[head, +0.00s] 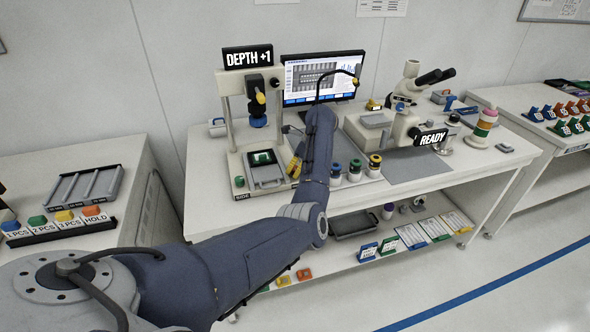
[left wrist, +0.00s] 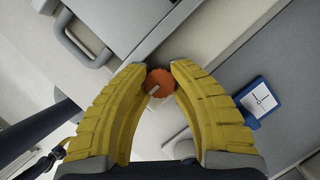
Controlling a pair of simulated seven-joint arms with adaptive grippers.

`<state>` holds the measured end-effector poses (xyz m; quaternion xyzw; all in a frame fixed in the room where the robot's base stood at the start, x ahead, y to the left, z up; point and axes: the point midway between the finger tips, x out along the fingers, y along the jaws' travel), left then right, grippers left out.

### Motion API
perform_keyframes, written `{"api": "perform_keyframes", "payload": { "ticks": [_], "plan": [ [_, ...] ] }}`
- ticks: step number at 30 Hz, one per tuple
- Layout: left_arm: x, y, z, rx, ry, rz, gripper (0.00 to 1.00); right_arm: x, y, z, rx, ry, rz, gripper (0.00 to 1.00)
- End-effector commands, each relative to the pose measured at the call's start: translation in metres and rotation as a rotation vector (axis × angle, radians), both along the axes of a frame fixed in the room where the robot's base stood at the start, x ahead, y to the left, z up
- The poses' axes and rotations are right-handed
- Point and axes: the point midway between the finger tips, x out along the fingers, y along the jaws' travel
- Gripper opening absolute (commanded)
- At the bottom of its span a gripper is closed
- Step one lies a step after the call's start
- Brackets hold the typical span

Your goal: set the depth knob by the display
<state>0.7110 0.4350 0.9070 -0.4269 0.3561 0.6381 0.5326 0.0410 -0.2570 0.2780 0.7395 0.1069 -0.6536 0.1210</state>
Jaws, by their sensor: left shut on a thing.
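The display (head: 248,57) on top of the bonder frame reads "DEPTH +1". In the left wrist view the depth knob (left wrist: 161,82) is a small round orange-red knob with a pale pointer mark toward the lower left. My left gripper (left wrist: 158,70) has its yellow fingers on both sides of the knob and is shut on it. My right gripper is in neither view.
The bonder (head: 233,125) stands at the bench's left, with a grey tray-like stage (head: 264,178) and a green button (head: 239,182) at its base. Jars (head: 354,169), a microscope (head: 402,125) and a "READY" sign (head: 431,138) stand to the right. A blue-framed tag (left wrist: 259,100) lies near the knob.

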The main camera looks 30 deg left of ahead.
Motion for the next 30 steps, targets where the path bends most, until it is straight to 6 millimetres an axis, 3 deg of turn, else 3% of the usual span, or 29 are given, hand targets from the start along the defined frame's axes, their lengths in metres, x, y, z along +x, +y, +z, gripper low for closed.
{"api": "perform_keyframes", "payload": {
  "ticks": [8, 30],
  "plan": [
    [-0.0004, 0.0003, -0.0001, 0.001, 0.0, -0.072, 0.0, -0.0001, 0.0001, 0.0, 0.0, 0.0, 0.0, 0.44],
    [-0.0005, 0.0018, 0.0004, 0.004, 0.0, -0.554, 0.0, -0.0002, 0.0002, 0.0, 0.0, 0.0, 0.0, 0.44]
  ]
}}
